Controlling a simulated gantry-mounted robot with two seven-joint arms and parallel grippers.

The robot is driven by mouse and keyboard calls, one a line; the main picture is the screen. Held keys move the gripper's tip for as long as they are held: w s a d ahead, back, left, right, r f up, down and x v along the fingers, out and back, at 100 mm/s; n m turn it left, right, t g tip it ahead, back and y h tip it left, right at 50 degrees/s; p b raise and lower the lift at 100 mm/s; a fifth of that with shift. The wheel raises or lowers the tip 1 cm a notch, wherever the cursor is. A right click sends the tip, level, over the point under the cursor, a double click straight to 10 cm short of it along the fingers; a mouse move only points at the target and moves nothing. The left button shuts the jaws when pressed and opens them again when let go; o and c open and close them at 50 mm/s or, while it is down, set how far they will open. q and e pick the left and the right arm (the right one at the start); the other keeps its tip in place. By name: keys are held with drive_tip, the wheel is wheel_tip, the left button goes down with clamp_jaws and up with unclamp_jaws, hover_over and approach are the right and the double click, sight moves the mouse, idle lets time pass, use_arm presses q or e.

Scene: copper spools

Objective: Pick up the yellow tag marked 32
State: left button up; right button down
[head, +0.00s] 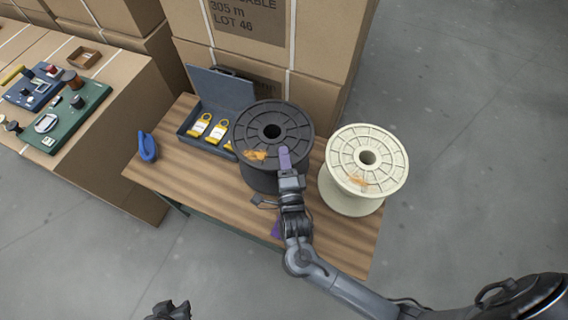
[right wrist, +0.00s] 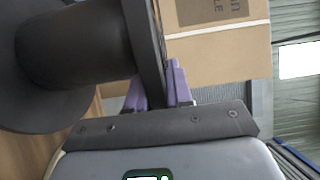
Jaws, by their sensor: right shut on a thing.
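Yellow tags with white labels lie in an open grey-blue case (head: 182,133) on the wooden table. One tag (head: 198,127) is at the left and another tag (head: 217,130) is beside it. A bit of yellow also shows beside the dark spool. Their numbers are too small to read. My right gripper (head: 285,160) is shut on the upper flange of the dark spool (head: 255,125), to the right of the tags. In the right wrist view its purple fingers (right wrist: 158,88) sit on both sides of the dark flange (right wrist: 148,45).
A cream spool (head: 345,150) stands right of the dark one. A blue object (head: 147,147) lies at the table's left end. Cardboard boxes (head: 310,50) stand behind. The front left of the wooden table (head: 190,180) is clear.

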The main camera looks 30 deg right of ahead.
wheel_tip(320, 180, down, 3)
drive_tip(key=shift+f+b, duration=0.1)
drive_tip(key=shift+b, duration=0.35)
drive_tip(key=shift+f, duration=0.2)
drive_tip(key=c, duration=1)
unclamp_jaws()
